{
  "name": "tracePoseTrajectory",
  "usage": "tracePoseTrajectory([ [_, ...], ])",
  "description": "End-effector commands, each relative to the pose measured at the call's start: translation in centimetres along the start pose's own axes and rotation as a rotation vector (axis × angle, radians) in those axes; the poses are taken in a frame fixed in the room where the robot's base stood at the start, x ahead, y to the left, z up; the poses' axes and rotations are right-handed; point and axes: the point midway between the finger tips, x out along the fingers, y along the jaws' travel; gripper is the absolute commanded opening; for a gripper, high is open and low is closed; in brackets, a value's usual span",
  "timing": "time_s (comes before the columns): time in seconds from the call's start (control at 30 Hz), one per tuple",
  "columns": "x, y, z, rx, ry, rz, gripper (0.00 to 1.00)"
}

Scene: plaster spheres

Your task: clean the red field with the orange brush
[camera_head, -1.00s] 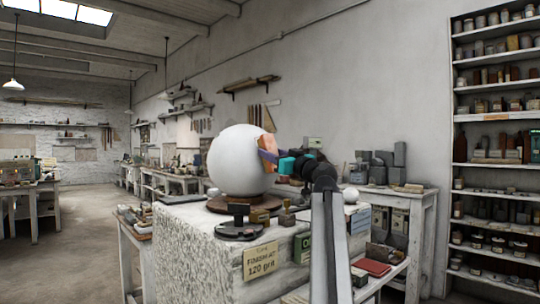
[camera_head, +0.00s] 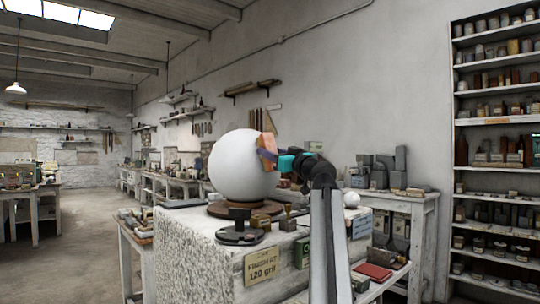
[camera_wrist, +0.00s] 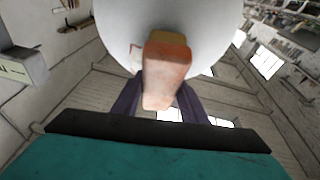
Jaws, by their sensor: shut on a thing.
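A large white plaster sphere (camera_head: 240,166) sits on a round brown base on the stone block. The orange brush (camera_head: 267,147) is at the sphere's upper right side, appearing against or very close to its surface. My gripper (camera_head: 269,154) is shut on the brush, its purple fingers on either side of it. In the wrist view, the orange brush (camera_wrist: 167,75) stands between the fingers, its yellowish far end towards the sphere (camera_wrist: 205,25). No red field shows clearly in the head view.
The stone block (camera_head: 200,250) carries a dark round stand (camera_head: 240,233) and small blocks in front of the sphere. A bench with grey blocks (camera_head: 385,170) stands behind at right. Tall shelves (camera_head: 497,130) line the right side. Floor at left is open.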

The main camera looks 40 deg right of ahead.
Motion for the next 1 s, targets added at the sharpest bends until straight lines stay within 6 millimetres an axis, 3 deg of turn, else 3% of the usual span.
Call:
tracePoseTrajectory([
  [1.0,1.3,0.0,-1.9,-0.001,0.001,0.0,0.14],
])
